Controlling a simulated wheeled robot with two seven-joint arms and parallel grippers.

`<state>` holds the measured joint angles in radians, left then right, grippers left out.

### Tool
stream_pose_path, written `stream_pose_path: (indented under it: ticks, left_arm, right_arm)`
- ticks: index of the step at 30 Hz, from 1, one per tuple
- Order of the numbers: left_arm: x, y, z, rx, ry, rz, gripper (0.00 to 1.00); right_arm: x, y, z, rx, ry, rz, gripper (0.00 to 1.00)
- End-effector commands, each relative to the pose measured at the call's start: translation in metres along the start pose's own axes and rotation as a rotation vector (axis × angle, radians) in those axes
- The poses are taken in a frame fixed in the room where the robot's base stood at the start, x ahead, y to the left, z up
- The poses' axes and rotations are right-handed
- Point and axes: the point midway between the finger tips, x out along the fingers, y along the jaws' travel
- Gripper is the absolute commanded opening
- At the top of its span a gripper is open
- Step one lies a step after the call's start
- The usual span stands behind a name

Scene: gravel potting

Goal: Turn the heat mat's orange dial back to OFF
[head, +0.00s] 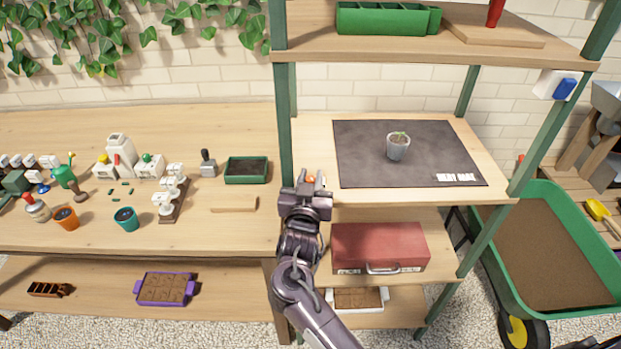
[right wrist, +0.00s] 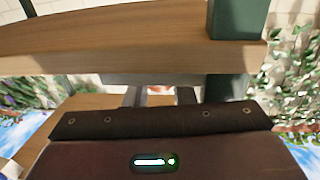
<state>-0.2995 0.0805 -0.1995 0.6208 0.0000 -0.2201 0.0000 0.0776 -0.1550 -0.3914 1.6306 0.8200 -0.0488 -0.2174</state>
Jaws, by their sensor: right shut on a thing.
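The heat mat (head: 362,160) is a dark flat sheet with white lettering, lying on the middle shelf of the green-posted rack. Its orange dial (head: 310,179) shows as a small patch at the shelf's front left, between the fingers of my right gripper (head: 309,183). In the right wrist view, my right gripper (right wrist: 159,95) is shut on the dial (right wrist: 160,89), just under the shelf edge. Most of the dial is hidden, and its markings and pointer cannot be read. My left gripper is not in view.
A grey pot with a seedling (head: 398,147) stands on the mat. A green post (head: 284,130) rises close to my right gripper. A red toolbox (head: 380,247) sits on the shelf below. The workbench at left holds pots and a green tray (head: 246,170).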

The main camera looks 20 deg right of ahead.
Motion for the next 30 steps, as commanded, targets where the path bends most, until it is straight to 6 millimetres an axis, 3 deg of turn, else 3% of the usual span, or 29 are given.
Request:
stream_pose_path:
  ticks: [3,4,5,20,30]
  left_arm:
    - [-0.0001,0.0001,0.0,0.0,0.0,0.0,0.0]
    - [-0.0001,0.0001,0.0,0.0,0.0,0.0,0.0]
    - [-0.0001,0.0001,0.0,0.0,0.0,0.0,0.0]
    - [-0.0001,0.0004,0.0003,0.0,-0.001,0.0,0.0]
    - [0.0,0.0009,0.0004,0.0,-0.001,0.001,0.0]
  right_arm:
    - [0.0004,-0.0001,-0.0019,0.001,0.005,-0.001,0.0]
    - [0.0004,-0.0002,-0.0019,0.001,0.004,-0.001,0.27]
    - [0.0004,-0.0002,-0.0019,0.001,0.004,-0.001,0.3]
    - [0.0,-0.0002,-0.0004,0.0,0.001,-0.011,0.3]
    - [0.0007,0.0028,0.0,-0.009,0.004,-0.235,0.3]
